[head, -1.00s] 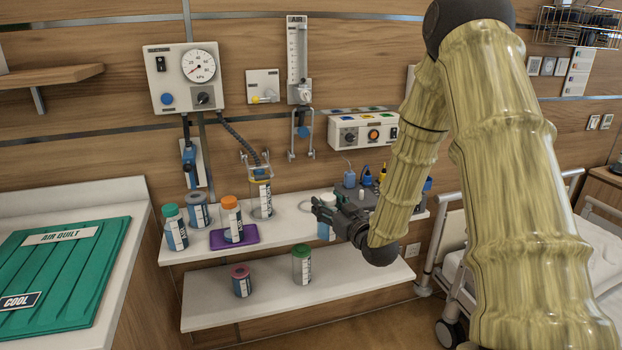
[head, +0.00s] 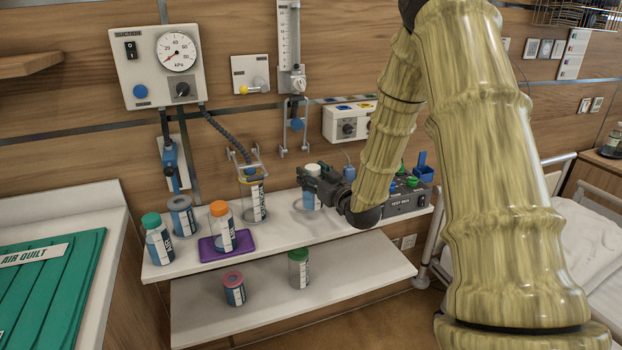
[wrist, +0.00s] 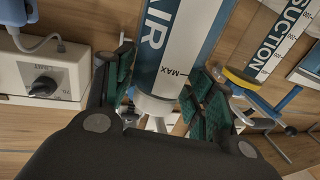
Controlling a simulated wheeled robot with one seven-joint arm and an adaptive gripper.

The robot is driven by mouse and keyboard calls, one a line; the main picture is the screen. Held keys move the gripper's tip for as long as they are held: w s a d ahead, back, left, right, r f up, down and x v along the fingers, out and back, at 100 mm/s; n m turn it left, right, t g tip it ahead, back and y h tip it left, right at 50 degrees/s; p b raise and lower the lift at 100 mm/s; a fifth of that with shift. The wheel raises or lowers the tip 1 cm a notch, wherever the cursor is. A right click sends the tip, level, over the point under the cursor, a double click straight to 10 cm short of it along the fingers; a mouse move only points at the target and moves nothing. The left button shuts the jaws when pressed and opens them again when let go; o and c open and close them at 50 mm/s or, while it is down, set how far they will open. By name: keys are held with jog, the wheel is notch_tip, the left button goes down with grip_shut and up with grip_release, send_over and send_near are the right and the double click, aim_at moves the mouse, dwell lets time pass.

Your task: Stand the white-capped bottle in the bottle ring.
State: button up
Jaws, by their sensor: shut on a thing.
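My gripper (head: 308,183) is shut on the white-capped bottle (head: 312,201), which stands about upright above the right part of the upper shelf (head: 270,233). The white cap shows above the fingers; the jaws hide the middle. In the wrist view, the bottle (wrist: 180,50) with its blue and white label lies between the green-padded fingers (wrist: 160,100). A thin pale ring (head: 297,206) shows at the bottle's left, partly hidden by it. I cannot tell whether the bottle's base is inside the ring or above it.
An orange-capped bottle (head: 222,228) stands on a purple tray (head: 242,239). A teal-capped bottle (head: 158,240), a grey-blue container (head: 183,217) and a suction canister (head: 254,198) are left of my gripper. A dark device (head: 405,203) stands right. Two containers stand on the lower shelf.

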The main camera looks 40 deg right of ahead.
jog(key=w+d+f+b, duration=0.1)
jog(key=w+f, duration=0.1)
jog(key=w, duration=0.4)
jog(key=shift+w+d+b, duration=0.15)
jog(key=shift+d+b, duration=0.05)
jog(key=shift+b, duration=0.2)
jog(key=shift+s+a+f, duration=0.1)
jog(key=shift+s+f, duration=0.1)
dwell(1.0)
jog(key=shift+f, duration=0.55)
dwell(3.3)
jog(key=o, duration=1.3)
jog(key=shift+b, duration=0.3)
jog(key=s, duration=1.2)
jog(key=shift+a, duration=0.15)
